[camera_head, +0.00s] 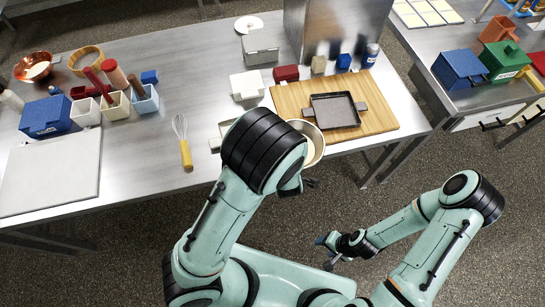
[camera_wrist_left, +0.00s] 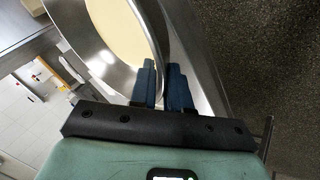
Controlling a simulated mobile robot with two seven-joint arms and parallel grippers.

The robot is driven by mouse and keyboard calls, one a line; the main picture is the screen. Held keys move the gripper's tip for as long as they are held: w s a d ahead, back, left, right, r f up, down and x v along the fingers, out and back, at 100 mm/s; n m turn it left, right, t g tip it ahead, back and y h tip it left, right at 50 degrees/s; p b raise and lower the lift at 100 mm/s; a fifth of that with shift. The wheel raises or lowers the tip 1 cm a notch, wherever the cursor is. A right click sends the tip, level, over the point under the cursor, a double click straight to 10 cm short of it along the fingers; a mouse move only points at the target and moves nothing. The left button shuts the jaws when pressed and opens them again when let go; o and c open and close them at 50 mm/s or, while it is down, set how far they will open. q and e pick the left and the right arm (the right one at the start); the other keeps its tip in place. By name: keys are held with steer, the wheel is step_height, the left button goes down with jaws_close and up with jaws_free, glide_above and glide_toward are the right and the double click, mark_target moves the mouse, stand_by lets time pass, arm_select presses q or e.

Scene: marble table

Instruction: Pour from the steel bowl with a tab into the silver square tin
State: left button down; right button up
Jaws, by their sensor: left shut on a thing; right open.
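The steel bowl (camera_head: 317,146) is at the front edge of the table, partly hidden behind my left arm. In the left wrist view the bowl (camera_wrist_left: 62,20) is large, tilted in the picture, with cream-coloured contents inside. My left gripper (camera_wrist_left: 161,75) is shut on the bowl's rim side; the tab itself is not clear there. In the head view this gripper is mostly hidden by its own arm. The square tin (camera_head: 335,123), dark inside with a paler rim and side handles, lies on a wooden board just right of the bowl. My right gripper (camera_head: 325,252) is open and empty, off the table.
The wooden board (camera_head: 382,124) carries the tin. White containers (camera_head: 246,85) and small coloured boxes stand behind it. A whisk (camera_head: 184,146) lies left of my left arm. Utensil cups (camera_head: 116,104) and a pale board (camera_head: 50,175) are further left. A second table (camera_head: 450,55) stands at right.

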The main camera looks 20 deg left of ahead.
arm_select(q)
steer(key=shift+s+d+f+n+y, duration=0.15)
steer(key=shift+s+f+n+y, duration=0.25)
steer(key=shift+n+y, duration=0.15)
steer(key=shift+a+r+n+g+y, duration=0.3)
steer(key=shift+n+g+y, duration=0.1)
steer(key=shift+n, duration=0.45)
step_height(320, 180, up, 6)
steer(key=a+n+g+y, duration=0.2)
steer(key=n, duration=0.2)
steer(key=shift+s+a+f, duration=0.25)
steer(key=shift+s+a, duration=0.1)
steer(key=shift+s, duration=0.1)
steer(key=shift+w+a+f+n+g+h+b, duration=0.15)
steer(key=shift+a+g+h+b, duration=0.2)
steer(key=shift+h, duration=0.65)
steer(key=shift+w+a+f+n+g+h+b, duration=0.15)
steer(key=shift+g+h, duration=0.3)
steer(key=shift+h, duration=0.6)
steer(key=shift+a+f+n+g+h+b, duration=0.1)
steer(key=shift+a+f+g+h+b, duration=0.2)
steer(key=shift+h, duration=0.7)
arm_select(e)
steer(key=shift+s+f, duration=1)
steer(key=shift+s, duration=0.25)
arm_select(q)
steer(key=shift+r, duration=0.1)
